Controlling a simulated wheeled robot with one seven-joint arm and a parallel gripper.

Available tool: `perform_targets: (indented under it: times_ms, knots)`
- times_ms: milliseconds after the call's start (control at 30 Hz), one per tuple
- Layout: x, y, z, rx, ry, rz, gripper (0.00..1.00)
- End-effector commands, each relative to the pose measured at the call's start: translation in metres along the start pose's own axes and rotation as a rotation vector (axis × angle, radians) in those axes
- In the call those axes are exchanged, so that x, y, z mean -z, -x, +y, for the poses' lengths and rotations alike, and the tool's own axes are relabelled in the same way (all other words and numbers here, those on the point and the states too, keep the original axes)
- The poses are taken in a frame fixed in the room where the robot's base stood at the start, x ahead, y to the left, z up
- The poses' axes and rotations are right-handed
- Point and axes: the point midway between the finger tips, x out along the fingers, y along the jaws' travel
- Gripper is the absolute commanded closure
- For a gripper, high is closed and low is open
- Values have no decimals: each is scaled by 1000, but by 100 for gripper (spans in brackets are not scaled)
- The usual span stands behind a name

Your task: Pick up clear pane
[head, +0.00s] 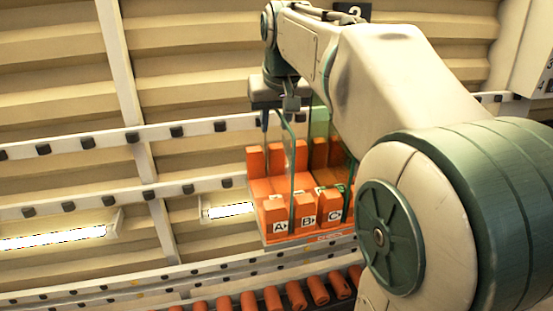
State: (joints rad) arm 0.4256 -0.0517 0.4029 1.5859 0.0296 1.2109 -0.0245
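An orange rack (273,218) with slots marked A, B and C stands under my gripper. A clear pane (280,160) stands upright at the slot A side, and its dark edge runs down to the rack's front. A green-tinted pane (319,122) stands farther back and right. Another dark pane edge (348,198) shows near C, partly behind my arm. My gripper (278,112) points down at the top of the clear pane. Its fingertips are small and overlap the pane, so I cannot tell whether they grip it.
Several orange rollers (297,295) lie in a row below the rack. Pale rails with dark knobs (177,132) run along the corrugated wall at left. A light strip (55,239) glows at lower left. My arm covers much of the right side.

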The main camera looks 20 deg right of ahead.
Motion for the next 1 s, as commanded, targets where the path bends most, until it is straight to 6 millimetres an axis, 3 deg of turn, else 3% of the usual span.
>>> perform_targets:
  times_ms: [100,200,1000]
  knots:
    - [0,0,0,0,0,0,72]
    - [0,0,0,0,0,0,100]
    - [0,0,0,0,0,1,100]
